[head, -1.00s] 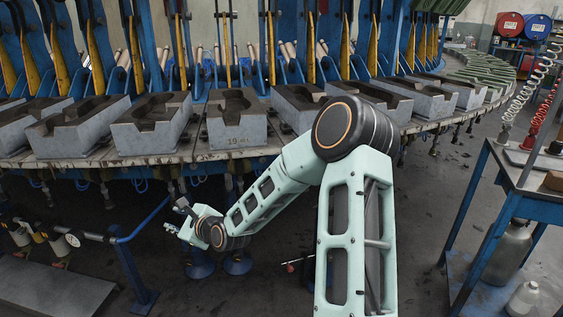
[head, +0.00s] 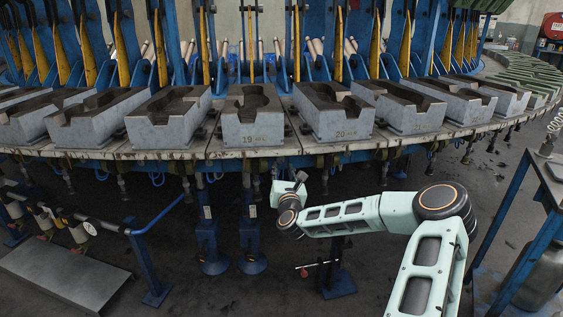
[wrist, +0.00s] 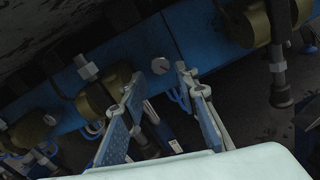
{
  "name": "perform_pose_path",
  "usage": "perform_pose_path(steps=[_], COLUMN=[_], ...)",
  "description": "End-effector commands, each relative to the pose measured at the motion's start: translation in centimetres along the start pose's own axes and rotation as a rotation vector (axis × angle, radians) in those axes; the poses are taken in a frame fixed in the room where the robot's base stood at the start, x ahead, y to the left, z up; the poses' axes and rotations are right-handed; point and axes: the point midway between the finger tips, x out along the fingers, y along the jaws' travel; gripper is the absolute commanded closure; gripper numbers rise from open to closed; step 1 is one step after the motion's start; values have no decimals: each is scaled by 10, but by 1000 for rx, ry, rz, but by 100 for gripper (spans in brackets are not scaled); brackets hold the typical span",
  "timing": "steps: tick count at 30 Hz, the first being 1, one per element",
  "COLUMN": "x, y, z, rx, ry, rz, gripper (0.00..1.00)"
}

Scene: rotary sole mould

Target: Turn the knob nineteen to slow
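Mould 19 (head: 253,128), a grey block marked "19", sits on the rim of the rotary table. My gripper (head: 298,180) is below the table edge, slightly right of mould 19. In the wrist view my gripper (wrist: 160,76) is open, its two blue-padded fingers apart and empty. A small round silver knob (wrist: 160,66) on a blue rail shows in the gap, just beyond the fingertips. It looks untouched. Its number and any slow marking are not readable, and I cannot make it out in the head view.
Bronze valve bodies (wrist: 98,97) (wrist: 246,24) with fittings flank the knob along the blue rail (wrist: 205,42). Mould 20 (head: 338,120) stands to the right. Blue posts (head: 251,235) stand below the table. A blue workbench (head: 535,215) is at the right; dark floor lies between.

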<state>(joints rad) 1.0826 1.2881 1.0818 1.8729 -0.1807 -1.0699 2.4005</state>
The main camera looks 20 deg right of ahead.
Motion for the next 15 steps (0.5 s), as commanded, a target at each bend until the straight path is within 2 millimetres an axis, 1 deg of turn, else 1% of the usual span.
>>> perform_pose_path(steps=[1,7,12,15], x=[10,42,60,67], y=[0,1,1,1], z=[-2,-1,-1,-1], rx=[-2,-2,-1,-1], ry=[-1,-1,1,1], rz=[0,1,2,2], gripper=[72,72,72,72])
